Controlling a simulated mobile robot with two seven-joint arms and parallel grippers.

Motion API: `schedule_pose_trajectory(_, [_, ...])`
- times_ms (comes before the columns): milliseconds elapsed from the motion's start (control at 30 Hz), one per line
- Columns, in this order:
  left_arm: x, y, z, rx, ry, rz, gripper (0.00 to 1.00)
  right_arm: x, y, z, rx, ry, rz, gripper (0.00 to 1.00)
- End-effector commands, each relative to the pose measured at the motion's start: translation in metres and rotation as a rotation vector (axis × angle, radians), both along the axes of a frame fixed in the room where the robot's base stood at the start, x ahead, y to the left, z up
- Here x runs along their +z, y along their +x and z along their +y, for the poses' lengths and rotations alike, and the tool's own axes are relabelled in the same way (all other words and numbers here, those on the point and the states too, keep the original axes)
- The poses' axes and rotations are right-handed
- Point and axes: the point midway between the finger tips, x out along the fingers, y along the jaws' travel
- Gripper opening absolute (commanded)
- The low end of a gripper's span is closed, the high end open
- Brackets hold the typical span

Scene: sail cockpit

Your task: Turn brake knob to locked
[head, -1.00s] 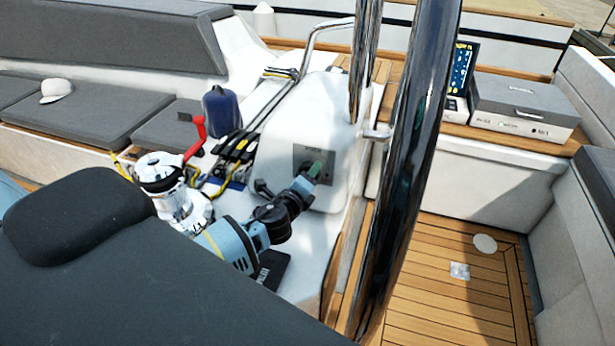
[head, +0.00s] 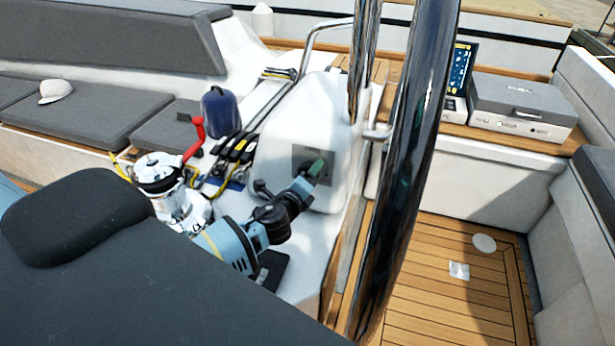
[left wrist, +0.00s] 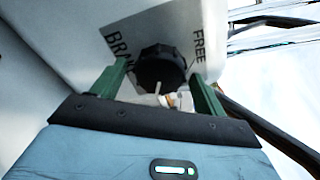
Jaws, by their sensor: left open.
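The brake knob (left wrist: 161,69) is a black, ribbed round knob with a pale pointer line on a grey plate (left wrist: 120,38). The plate is lettered "BRAK…" on the left and "FREE" on the right in the left wrist view. My left gripper (left wrist: 163,80) has its two green fingers open, one on each side of the knob. I cannot tell whether they touch it. In the head view my left gripper (head: 318,166) is at the plate (head: 301,152) on the white pedestal (head: 315,115), and it hides the knob. My right gripper is not in view.
A large shiny wheel rim (head: 408,180) stands close right of the pedestal.

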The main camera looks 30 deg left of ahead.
Motion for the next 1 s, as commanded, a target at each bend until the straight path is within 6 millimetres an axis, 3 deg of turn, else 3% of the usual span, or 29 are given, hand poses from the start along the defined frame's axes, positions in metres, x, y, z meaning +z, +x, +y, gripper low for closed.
schedule_pose_trajectory(600, [0.007,-0.069,-0.011,0.0,0.001,0.002,0.73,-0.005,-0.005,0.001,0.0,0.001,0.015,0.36])
schedule_pose_trajectory(1000, [0.01,-0.075,-0.012,0.001,0.001,0.001,0.73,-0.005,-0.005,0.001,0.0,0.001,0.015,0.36])
